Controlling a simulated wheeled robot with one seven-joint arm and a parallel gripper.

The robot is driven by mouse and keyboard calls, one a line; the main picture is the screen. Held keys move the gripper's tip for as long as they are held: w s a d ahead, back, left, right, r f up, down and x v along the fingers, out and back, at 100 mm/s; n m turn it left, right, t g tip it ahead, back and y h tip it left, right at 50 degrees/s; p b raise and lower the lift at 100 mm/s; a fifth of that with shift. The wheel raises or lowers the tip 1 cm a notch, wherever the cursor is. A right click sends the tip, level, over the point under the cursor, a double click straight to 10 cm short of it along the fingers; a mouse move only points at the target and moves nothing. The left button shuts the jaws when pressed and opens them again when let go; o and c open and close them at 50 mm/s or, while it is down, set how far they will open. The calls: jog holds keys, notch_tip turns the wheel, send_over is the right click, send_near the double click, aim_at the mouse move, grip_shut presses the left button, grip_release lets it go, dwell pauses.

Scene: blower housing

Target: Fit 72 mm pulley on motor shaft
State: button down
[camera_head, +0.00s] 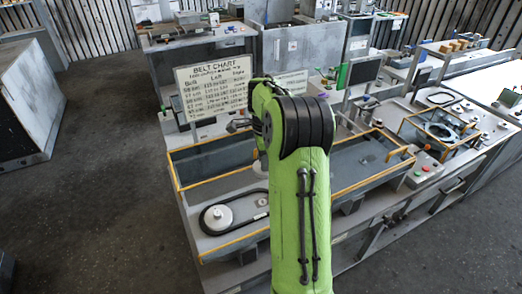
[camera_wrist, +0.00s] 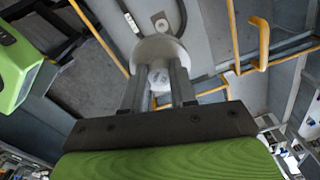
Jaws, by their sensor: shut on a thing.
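In the wrist view my gripper (camera_wrist: 160,84) is shut on a pale grey round pulley (camera_wrist: 158,48), held between the two fingertips. Its size marking cannot be read. Behind it shows a grey panel with a small round metal piece (camera_wrist: 162,23) near a dark curved belt. In the head view my arm hides most of the gripper and the held pulley. A light grey pulley (camera_head: 216,218) with a black belt (camera_head: 244,198) around it lies in the front left part of the bench. I cannot clearly make out the motor shaft.
A belt chart sign (camera_head: 214,86) stands at the back left of the bench, with a second sign (camera_head: 291,86) partly behind my arm. Yellow rails (camera_head: 233,241) edge the bench bays. A yellow-framed unit (camera_head: 438,129) stands at right.

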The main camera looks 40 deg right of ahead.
jog(key=b, duration=0.6)
send_over(263, 199)
notch_tip(263, 199, down, 13)
jog(key=shift+r, duration=0.2)
jog(key=shift+f+b, duration=0.5)
jog(key=shift+f, duration=0.2)
jog(key=shift+f, duration=0.1)
jog(key=shift+f+b, duration=0.5)
jog(key=shift+b, duration=0.15)
jog(key=shift+f, duration=0.1)
jog(key=shift+f+b, duration=0.4)
jog(key=shift+b, duration=0.05)
jog(key=c, duration=0.8)
grip_release()
